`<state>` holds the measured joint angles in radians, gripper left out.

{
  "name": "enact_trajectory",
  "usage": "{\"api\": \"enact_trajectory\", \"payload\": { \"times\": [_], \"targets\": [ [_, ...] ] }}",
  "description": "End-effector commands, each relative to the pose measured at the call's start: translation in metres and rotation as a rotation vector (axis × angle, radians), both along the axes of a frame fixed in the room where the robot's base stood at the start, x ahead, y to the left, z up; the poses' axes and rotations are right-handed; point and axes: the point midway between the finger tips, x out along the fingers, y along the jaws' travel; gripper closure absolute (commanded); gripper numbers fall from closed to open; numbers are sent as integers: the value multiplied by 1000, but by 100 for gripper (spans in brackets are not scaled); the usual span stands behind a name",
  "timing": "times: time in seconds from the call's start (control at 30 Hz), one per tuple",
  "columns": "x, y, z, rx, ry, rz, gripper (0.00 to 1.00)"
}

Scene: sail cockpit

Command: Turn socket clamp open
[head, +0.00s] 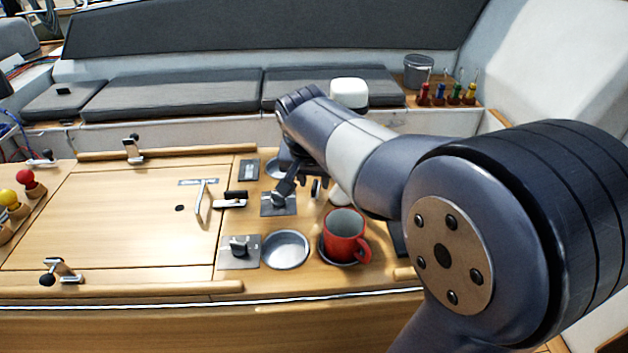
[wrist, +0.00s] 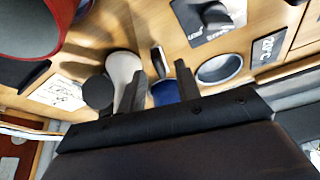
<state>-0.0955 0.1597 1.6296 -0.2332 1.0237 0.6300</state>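Two grey plates with black turning knobs are set in the wooden table in the head view. The nearer plate's knob (head: 239,246) is beside a round metal socket (head: 286,250); the farther plate's knob (head: 279,197) is just left of my gripper. I cannot tell which is the socket clamp. In the wrist view, one knob plate (wrist: 208,20) shows at the top, with a round socket (wrist: 220,68) below it. My gripper (wrist: 160,85) has its fingers apart, with nothing clearly held. It is low over the table, partly hidden by my arm in the head view.
A red mug (head: 345,237) stands right of the near socket and shows in the wrist view (wrist: 30,25). A white cup-like object (wrist: 123,70) and a blue object (wrist: 165,92) are close to the fingers. A hatch lid (head: 110,220) with latches fills the left.

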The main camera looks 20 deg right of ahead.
Motion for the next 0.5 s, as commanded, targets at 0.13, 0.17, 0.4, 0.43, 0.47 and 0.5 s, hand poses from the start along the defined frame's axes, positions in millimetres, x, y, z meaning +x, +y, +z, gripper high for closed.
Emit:
{"api": "enact_trajectory", "payload": {
  "times": [0.13, 0.17, 0.4, 0.43, 0.47, 0.5],
  "targets": [
    [-10, 6, 30, 0, -7, 2, 68],
    [-12, 7, 36, 1, -6, 2, 68],
    [-27, 14, 74, 1, -4, 2, 68],
    [-28, 14, 77, 0, -3, 2, 68],
    [-29, 14, 80, 0, -4, 1, 68],
    [-30, 15, 83, 0, -4, 1, 68]
  ]
}}
